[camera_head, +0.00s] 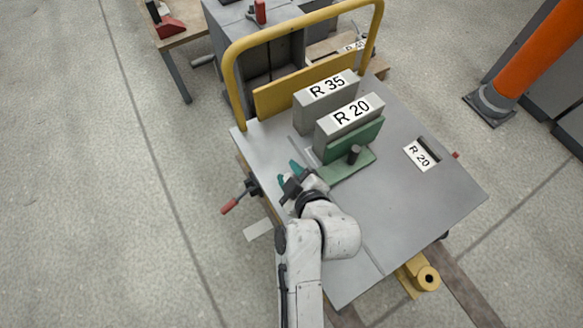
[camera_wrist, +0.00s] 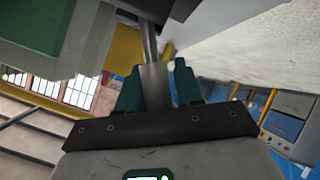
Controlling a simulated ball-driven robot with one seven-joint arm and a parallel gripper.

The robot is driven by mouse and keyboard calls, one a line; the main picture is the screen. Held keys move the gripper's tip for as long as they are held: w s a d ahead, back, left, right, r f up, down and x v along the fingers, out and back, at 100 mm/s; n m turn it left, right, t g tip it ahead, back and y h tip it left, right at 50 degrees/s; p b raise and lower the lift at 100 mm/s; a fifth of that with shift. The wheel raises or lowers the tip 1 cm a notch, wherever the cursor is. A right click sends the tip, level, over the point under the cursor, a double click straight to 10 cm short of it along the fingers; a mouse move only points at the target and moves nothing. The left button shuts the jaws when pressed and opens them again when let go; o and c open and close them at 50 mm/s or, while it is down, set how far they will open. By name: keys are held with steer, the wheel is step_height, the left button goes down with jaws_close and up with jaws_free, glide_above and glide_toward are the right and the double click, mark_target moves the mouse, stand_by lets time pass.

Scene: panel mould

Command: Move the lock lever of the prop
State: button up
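My gripper (camera_head: 289,173) is over the left part of the grey plate, left of the green bracket. Its two green fingers stand apart, and they also show in the wrist view (camera_wrist: 158,88). A grey bar (camera_wrist: 150,45) shows between or beyond the fingers there; I cannot tell whether they touch it. The green bracket (camera_head: 346,169) on the plate has a black knob (camera_head: 354,154) in front of the R 20 block (camera_head: 349,122). A red-handled lever (camera_head: 235,203) sticks out at the plate's left edge. I cannot tell for certain which part is the prop's lock lever.
The R 35 block (camera_head: 326,100) stands behind the R 20 block. A yellow tube frame (camera_head: 232,85) rises at the plate's back. A flat R 20 label (camera_head: 421,156) lies on the right. The plate's front right (camera_head: 420,215) is clear.

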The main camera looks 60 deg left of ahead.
steer(key=shift+r, duration=0.1)
steer(key=p+v, duration=0.3)
steer(key=v, duration=0.7)
steer(key=shift+d+r+p, duration=0.15)
steer(key=shift+d+p, duration=0.2)
steer(key=shift+p, duration=0.05)
steer(key=shift+s, duration=0.1)
steer(key=w+d+f+m+t+h, duration=0.1)
steer(key=d+f+m+h, duration=0.35)
steer(key=d, duration=0.75)
steer(key=w+d+f+m+h, duration=0.1)
steer(key=w+d+m+h, duration=0.1)
steer(key=d+m, duration=0.75)
steer(key=s+d+r+m+g+h, duration=0.1)
steer(key=s+d+m+h, duration=0.35)
steer(key=d, duration=0.75)
steer(key=s+d+m+g+h, duration=0.1)
steer(key=s+d+m, duration=0.5)
steer(key=d, duration=0.5)
step_height(320, 180, up, 29)
steer(key=n+p, duration=0.1)
steer(key=p, duration=2.8)
steer(key=shift+a, duration=0.15)
